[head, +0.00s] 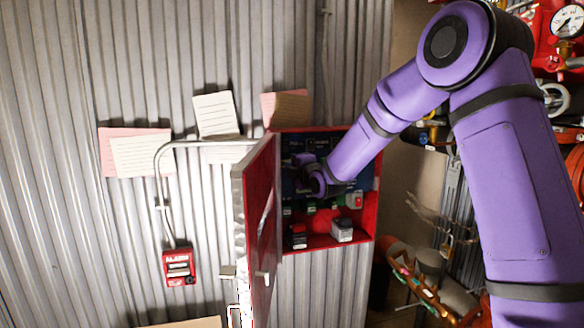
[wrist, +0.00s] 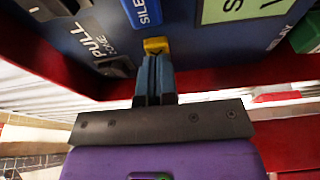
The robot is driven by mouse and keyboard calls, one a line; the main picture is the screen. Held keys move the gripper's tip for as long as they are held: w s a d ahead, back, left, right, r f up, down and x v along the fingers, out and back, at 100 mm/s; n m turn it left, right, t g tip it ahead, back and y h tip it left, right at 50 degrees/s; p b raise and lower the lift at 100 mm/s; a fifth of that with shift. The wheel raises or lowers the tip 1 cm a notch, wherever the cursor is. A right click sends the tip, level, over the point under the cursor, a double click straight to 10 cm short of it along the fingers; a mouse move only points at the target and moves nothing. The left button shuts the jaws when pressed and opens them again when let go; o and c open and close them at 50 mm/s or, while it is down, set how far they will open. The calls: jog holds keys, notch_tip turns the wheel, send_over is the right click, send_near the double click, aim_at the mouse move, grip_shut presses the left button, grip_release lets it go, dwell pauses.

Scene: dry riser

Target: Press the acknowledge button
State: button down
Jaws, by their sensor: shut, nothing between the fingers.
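The blue control panel (wrist: 180,30) sits inside an open red cabinet (head: 368,215). A small yellow button (wrist: 156,45) is on the panel in the wrist view, below a blue label reading "SILE…". No word "acknowledge" can be read, so I cannot tell whether this is that button. My gripper (wrist: 155,60) is shut and empty. Its fingertips are right at the lower edge of the yellow button; I cannot tell whether they touch it. In the head view my gripper (head: 300,160) is inside the cabinet, in front of the panel, and its fingers are small and dark.
The red cabinet door (head: 260,205) stands open to the left of my gripper. Dark and grey boxes (head: 342,231) sit low in the cabinet. A green-yellow label (wrist: 235,8) is on the panel. A red alarm box (head: 178,267) hangs on the corrugated wall. Pipes and a gauge (head: 567,22) are at right.

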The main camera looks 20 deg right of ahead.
jog(key=s, duration=0.6)
dwell(0.6)
jog(key=s+d+r+m+g+h, duration=0.25)
jog(key=s+m, duration=0.25)
jog(key=s, duration=0.4)
jog(key=s+d+r+m+g+h, duration=0.25)
jog(key=s+m, duration=0.25)
jog(key=s, duration=0.4)
jog(key=s+d+f+m+g, duration=0.1)
jog(key=s+m+g, duration=0.2)
jog(key=s, duration=1)
jog(key=s+d+f+m+g, duration=0.1)
jog(key=s+m+g, duration=0.3)
jog(key=s+m, duration=0.4)
jog(key=s, duration=0.6)
jog(key=shift+s+d, duration=0.15)
jog(key=shift+d, duration=0.1)
jog(key=shift+r, duration=0.1)
